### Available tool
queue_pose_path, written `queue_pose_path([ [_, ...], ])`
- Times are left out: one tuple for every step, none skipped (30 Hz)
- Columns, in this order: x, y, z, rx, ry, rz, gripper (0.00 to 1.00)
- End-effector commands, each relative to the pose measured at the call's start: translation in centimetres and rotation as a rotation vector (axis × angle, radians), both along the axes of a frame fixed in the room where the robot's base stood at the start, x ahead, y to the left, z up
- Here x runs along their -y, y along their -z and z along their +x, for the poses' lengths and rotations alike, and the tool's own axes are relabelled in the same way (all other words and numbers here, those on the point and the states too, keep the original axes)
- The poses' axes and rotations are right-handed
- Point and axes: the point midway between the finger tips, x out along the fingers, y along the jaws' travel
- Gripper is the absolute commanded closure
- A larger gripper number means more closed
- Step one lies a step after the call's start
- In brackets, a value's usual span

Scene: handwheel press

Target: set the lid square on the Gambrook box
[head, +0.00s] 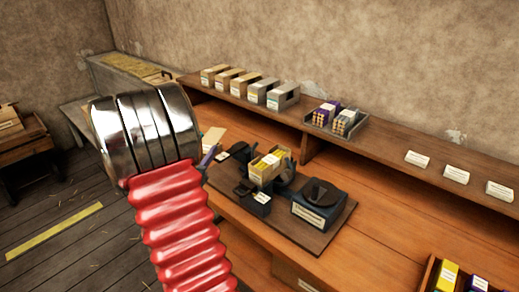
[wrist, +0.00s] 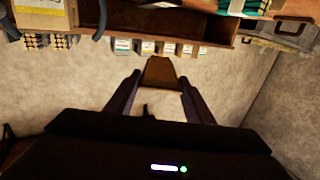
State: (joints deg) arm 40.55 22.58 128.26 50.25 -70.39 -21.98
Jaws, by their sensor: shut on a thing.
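My gripper (wrist: 160,80) is shut on a plain brown piece, which looks like the lid (wrist: 160,71), held between its two dark fingertips. In the head view my arm hides most of the gripper; a pale tan piece shows just past the arm, apart from the press. An open yellowish box (head: 268,166) with packs in it sits in the dark press on the bench, to the right of my gripper. I cannot read its name, so I cannot tell for sure that it is the Gambrook box.
A dark labelled block (head: 318,204) stands on the press's board (head: 315,238). White cards (head: 456,174) lie at the shelf's right. Bare bench lies right of the press.

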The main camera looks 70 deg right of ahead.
Motion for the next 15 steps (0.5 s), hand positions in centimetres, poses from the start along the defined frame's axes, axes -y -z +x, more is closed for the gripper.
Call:
queue_pose_path([
  [1.0, -0.2, -2.1, 0.001, 0.052, -0.001, 0.74],
  [1.5, -0.3, -3.2, 0.001, 0.082, -0.001, 0.74],
  [2.1, -0.3, -4.8, 0.001, 0.123, 0.0, 0.74],
  [2.5, -0.4, -5.9, 0.0, 0.152, 0.0, 0.74],
  [2.9, -0.5, -7.2, 0.0, 0.184, 0.0, 0.74],
  [3.4, -0.6, -8.8, 0.0, 0.224, -0.001, 0.74],
  [3.7, -0.6, -10.0, 0.001, 0.255, -0.001, 0.74],
  [4.0, -0.7, -11.1, 0.0, 0.283, -0.001, 0.74],
  [4.3, -0.7, -12.6, 0.0, 0.321, 0.0, 0.74],
  [4.5, -0.7, -13.6, -0.001, 0.345, 0.0, 0.74],
  [4.6, -0.8, -14.6, 0.0, 0.37, 0.0, 0.74],
  [4.8, -0.8, -15.6, 0.0, 0.396, -0.001, 0.74],
  [4.9, -0.8, -16.3, 0.0, 0.414, -0.001, 0.74],
  [4.9, -0.8, -16.9, 0.0, 0.429, 0.0, 0.74],
  [5.0, -0.8, -17.5, 0.0, 0.444, 0.0, 0.74],
])
